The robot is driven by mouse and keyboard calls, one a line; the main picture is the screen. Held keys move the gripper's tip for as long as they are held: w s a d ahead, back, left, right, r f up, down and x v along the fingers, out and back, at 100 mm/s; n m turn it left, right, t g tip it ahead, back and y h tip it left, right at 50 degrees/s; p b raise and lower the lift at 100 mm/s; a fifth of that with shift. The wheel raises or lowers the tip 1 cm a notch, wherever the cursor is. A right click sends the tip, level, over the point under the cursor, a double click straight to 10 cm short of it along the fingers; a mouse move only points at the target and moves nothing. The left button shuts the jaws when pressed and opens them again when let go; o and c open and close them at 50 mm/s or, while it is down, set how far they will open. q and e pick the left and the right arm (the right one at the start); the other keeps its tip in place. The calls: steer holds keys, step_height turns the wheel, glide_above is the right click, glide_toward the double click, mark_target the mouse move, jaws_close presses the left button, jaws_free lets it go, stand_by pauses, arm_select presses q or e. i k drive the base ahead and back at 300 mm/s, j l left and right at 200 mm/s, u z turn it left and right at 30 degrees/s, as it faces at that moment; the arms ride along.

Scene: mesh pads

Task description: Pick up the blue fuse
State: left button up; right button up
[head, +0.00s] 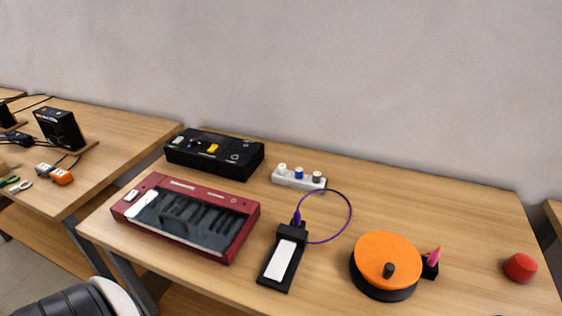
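The blue fuse (299,173) is a small blue cylinder standing in the middle of a white holder (288,183) at the back of the main table. A white fuse (282,168) stands to its left and a grey one (317,177) to its right in the same holder. Neither of my grippers is in view. Nothing touches the blue fuse.
A black box (243,158) with a yellow switch and a red-framed keyboard-like device (170,183) lie left. In front are a black device (291,232) with a purple cable loop (351,214), and an orange-topped disc (388,251). A red knob (520,267) sits right. The back right table is clear.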

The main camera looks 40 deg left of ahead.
mark_target(300, 171)
steer(key=i+j+u, duration=0.1)
steer(key=u, duration=1)
